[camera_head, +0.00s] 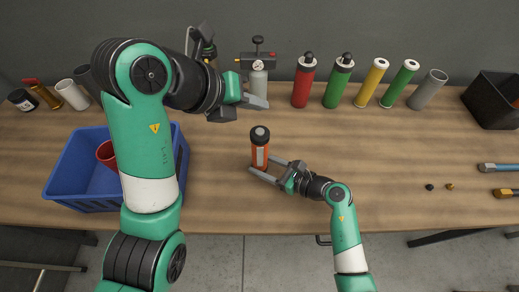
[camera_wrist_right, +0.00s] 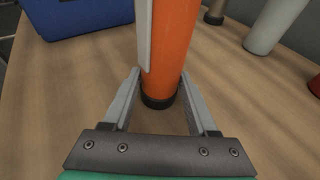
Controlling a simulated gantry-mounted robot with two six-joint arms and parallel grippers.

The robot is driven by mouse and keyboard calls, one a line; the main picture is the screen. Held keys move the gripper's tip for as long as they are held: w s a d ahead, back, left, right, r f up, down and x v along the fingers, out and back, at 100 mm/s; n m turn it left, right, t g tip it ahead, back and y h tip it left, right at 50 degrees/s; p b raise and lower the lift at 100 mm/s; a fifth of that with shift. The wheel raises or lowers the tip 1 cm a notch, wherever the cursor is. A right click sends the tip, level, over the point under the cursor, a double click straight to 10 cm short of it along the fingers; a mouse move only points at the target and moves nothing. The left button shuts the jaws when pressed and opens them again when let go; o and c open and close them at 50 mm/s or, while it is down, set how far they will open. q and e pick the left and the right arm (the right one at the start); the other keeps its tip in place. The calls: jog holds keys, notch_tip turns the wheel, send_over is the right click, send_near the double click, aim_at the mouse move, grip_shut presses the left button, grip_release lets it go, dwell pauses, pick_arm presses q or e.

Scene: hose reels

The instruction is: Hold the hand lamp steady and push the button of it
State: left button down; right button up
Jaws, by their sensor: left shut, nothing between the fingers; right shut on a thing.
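The hand lamp (camera_head: 260,150) stands upright on the table, orange with a pale strip and a black top. Its orange body and dark base ring also show in the right wrist view (camera_wrist_right: 172,45). My right gripper (camera_head: 263,173) is shut on the lamp's lower body, one finger on each side. My left gripper (camera_head: 262,105) is shut and empty, above and behind the lamp, apart from it. The button is too small to make out in these views.
A blue crate (camera_head: 62,197) with a red cup (camera_head: 106,153) stands at the left. Red (camera_head: 304,82) and green (camera_head: 338,82) cylinders and several tubes line the back. A black bin (camera_head: 492,100) is at the far right. The table right of the lamp is mostly clear.

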dwell(0.3)
jog(key=o, duration=1.1)
jog(key=shift+c, duration=0.2)
jog(key=shift+s+d, duration=0.1)
